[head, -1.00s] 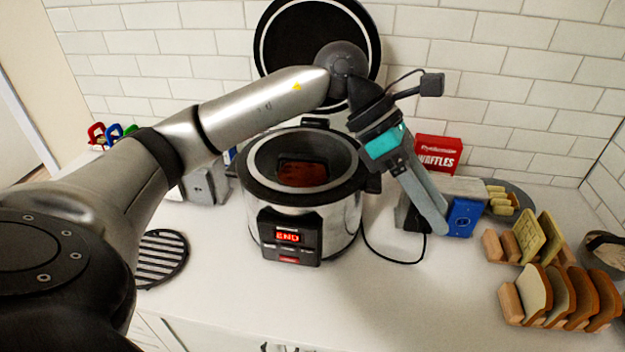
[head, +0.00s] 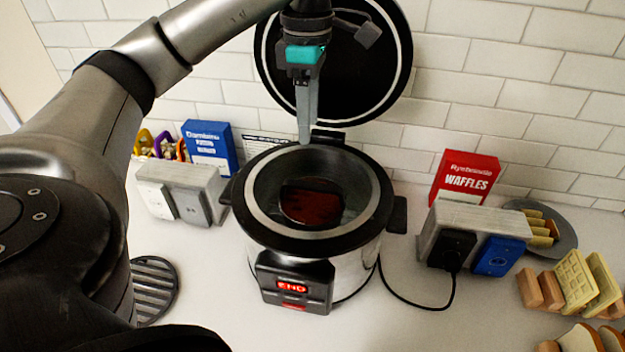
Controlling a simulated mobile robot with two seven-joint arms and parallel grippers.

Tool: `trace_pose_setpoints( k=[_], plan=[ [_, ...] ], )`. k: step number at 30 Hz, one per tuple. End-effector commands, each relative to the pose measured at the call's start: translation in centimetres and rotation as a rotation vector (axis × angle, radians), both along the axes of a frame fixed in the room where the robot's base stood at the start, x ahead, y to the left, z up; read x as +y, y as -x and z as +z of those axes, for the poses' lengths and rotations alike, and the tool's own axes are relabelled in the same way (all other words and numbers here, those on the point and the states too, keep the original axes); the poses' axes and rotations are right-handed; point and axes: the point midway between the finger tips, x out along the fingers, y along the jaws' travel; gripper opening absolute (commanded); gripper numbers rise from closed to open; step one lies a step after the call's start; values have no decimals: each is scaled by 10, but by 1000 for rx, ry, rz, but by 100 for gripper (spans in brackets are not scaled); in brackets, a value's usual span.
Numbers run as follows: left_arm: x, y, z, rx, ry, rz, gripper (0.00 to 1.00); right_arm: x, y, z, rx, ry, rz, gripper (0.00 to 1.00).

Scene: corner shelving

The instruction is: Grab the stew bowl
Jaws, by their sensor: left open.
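The cooker (head: 345,262) stands in the middle of the counter with its lid (head: 383,75) raised behind it and a red "END" display on its front. Inside it, low down, is a dark reddish-brown stew surface with a dark edge, which I take for the stew bowl (head: 311,203). The bowl's outer sides are hidden. My left gripper (head: 305,138) points down over the cooker's back rim, above and apart from the stew. It is open and empty, and shows nearly edge-on, so its fingers overlap. My right gripper is not in view.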

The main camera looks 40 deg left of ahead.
Motion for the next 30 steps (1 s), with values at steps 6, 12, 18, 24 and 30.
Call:
trace_pose_setpoints(
  k=[6, 12, 18, 24, 30],
  plan=[
    [-1, 0, -20, 4, 2, -2, 57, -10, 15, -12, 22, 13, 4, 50],
    [-1, 0, -50, 3, 3, -3, 57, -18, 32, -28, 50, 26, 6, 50],
    [-2, 0, -79, 3, 3, -3, 57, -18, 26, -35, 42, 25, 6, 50],
    [-1, 0, -98, 1, 2, -1, 57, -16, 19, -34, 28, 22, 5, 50],
    [-3, -1, -115, 4, 2, -2, 57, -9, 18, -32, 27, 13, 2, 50]
  ],
)
